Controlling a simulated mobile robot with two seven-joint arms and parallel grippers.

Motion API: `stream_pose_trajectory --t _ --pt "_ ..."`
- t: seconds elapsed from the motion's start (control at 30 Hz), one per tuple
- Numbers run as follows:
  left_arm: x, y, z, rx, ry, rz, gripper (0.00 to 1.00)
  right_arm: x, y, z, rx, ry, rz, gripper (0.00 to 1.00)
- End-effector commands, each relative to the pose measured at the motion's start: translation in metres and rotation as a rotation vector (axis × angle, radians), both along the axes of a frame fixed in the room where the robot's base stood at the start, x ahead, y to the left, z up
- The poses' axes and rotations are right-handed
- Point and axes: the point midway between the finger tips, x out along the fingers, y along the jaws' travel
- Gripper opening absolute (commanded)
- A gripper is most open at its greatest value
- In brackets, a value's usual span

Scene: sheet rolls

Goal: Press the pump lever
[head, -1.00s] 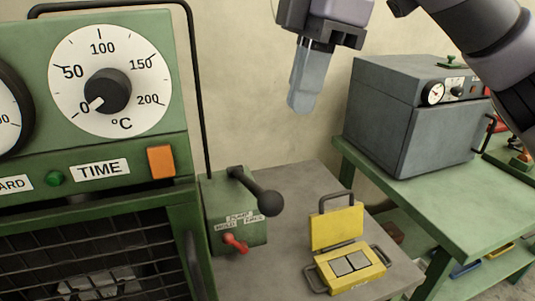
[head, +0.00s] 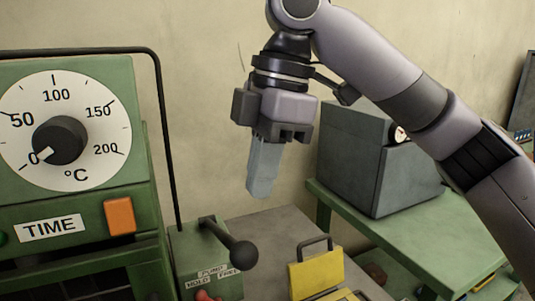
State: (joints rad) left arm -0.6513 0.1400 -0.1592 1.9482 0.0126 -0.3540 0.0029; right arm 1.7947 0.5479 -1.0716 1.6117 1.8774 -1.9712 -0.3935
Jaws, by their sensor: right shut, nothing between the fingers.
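The pump lever (head: 230,244) is a black arm with a round ball knob. It sticks out to the right and toward me from the top of a small green pump box (head: 190,258). The box carries a white label reading PUMP, HOLD and FREE, and a red handle (head: 206,296) shows at the bottom edge. My right gripper (head: 259,194) points down with its pale fingers together and empty. In the picture it is above and slightly right of the lever knob, apart from it. My left gripper is out of view.
A green press panel with a temperature dial (head: 62,140) and orange switch (head: 120,216) stands left. A black bent rod (head: 164,130) rises beside the pump box. A yellow hinged mold (head: 315,272) sits right of the lever. A grey oven (head: 350,160) stands on a green table (head: 425,228).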

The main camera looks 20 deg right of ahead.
Motion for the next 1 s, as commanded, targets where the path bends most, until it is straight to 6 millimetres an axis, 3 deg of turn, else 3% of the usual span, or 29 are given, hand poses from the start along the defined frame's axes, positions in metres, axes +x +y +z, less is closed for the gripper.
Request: stream_pose_trajectory --t 0.2,0.4,1.0 --pt "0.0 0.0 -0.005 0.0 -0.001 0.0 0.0 0.001 0.008 -0.044 -0.001 -0.001 0.0 0.0" --pt "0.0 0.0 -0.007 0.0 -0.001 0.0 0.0 0.002 0.013 -0.066 0.001 -0.001 -0.001 0.0" --pt "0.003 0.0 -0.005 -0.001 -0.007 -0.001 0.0 0.006 0.014 -0.075 0.002 -0.01 -0.001 0.0"
